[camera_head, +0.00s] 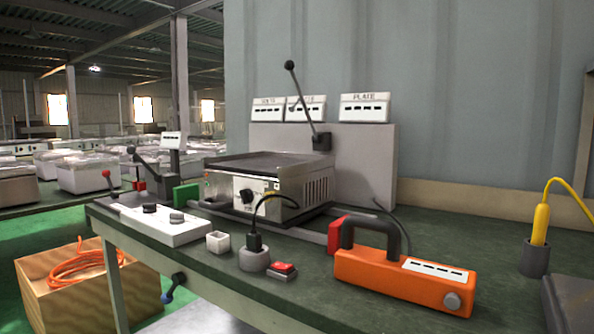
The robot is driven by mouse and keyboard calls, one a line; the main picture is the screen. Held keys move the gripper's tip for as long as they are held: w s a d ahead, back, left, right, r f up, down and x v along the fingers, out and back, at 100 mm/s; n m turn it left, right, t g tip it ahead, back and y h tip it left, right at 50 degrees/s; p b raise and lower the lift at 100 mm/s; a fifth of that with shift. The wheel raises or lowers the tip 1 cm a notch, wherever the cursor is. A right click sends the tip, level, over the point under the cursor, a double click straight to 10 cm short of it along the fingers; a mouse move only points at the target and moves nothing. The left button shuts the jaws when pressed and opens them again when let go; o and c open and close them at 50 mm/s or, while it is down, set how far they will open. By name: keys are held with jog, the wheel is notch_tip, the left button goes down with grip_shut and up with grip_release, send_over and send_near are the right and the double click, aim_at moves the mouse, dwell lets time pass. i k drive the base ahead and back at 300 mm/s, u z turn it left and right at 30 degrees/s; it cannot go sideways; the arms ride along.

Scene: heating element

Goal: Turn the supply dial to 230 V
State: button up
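A white box (165,225) lies at the left end of the green bench. Two dark round dials, a rear one (150,208) and a front one (177,217), sit on its top. I cannot tell which is the supply dial, and no voltage marks can be read. A metal hot plate unit (268,180) stands behind the box, with a black knob (246,196) on its front. My gripper is not in view, and nothing is seen touching the dials.
A black plug stands in a grey round socket (253,260), between a small white cup (218,241) and a red button (285,268). An orange tool (405,279) lies to the right. A yellow-handled probe (540,223) stands in a holder. Displays (364,107) sit behind. A wooden crate (75,285) is at lower left.

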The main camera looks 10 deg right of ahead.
aim_at(148, 208)
jog(key=k, duration=0.95)
jog(key=u, duration=1.35)
jog(key=i, duration=1.8)
jog(key=z, duration=0.8)
